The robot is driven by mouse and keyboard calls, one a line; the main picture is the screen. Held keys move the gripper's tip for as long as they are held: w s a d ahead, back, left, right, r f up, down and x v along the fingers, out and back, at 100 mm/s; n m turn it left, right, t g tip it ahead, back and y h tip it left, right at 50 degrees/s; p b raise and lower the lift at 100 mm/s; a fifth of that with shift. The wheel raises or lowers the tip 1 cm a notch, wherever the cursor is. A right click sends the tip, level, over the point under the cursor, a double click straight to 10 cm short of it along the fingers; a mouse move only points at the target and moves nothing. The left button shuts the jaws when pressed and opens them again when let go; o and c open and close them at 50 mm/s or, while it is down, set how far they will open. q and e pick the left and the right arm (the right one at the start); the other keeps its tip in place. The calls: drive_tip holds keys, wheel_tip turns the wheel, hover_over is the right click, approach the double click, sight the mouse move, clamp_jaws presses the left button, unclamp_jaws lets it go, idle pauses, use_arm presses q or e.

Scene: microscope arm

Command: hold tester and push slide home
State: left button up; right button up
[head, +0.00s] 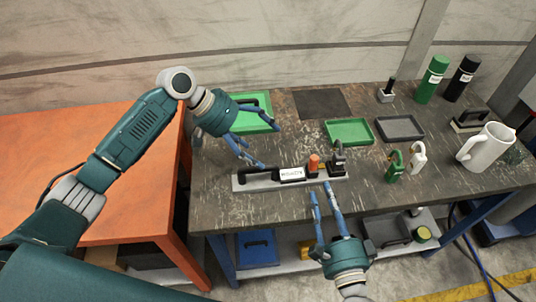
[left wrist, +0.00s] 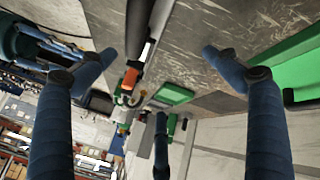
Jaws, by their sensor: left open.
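The tester (head: 290,174) lies on the worn dark table, a long grey plate with a black handle at its left end and a white label. An orange knob (head: 313,163) and a black upright block (head: 338,160) stand toward its right end; I cannot tell which part is the slide. My left gripper (head: 271,147) is open and empty, with one finger just behind the tester's handle side. In the left wrist view the tester (left wrist: 140,30) shows between the open fingers (left wrist: 158,57). My right gripper (head: 320,190) is open at the tester's front edge; contact is unclear.
Behind are green trays (head: 349,131) and a grey tray (head: 399,128). To the right are green and white padlock-like pieces (head: 395,166), a white mug (head: 485,147) and two bottles (head: 432,79). An orange table (head: 110,205) stands to the left. The table's front left is clear.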

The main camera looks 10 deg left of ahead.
sight(268, 182)
use_arm(q)
drive_tip(key=s+d+m+y, duration=0.1)
drive_tip(key=m, duration=0.1)
drive_tip(key=s+d+m+g+y, duration=0.1)
drive_tip(key=d+m+y, duration=0.1)
drive_tip(key=m, duration=0.1)
drive_tip(key=s+d+m+g+y, duration=0.1)
drive_tip(key=s+d+m, duration=0.1)
drive_tip(key=shift+r+y, duration=0.3)
drive_tip(key=shift+r, duration=0.1)
drive_tip(key=shift+s+a+r+m+y, duration=0.1)
drive_tip(key=shift+s+r+m+y, duration=0.15)
drive_tip(key=shift+m+y, duration=1.25)
drive_tip(key=shift+m, duration=0.2)
drive_tip(key=f, duration=0.7)
drive_tip(key=a+f, duration=0.1)
drive_tip(key=f, duration=0.2)
drive_tip(key=shift+s+f, duration=0.15)
drive_tip(key=shift+s, duration=0.1)
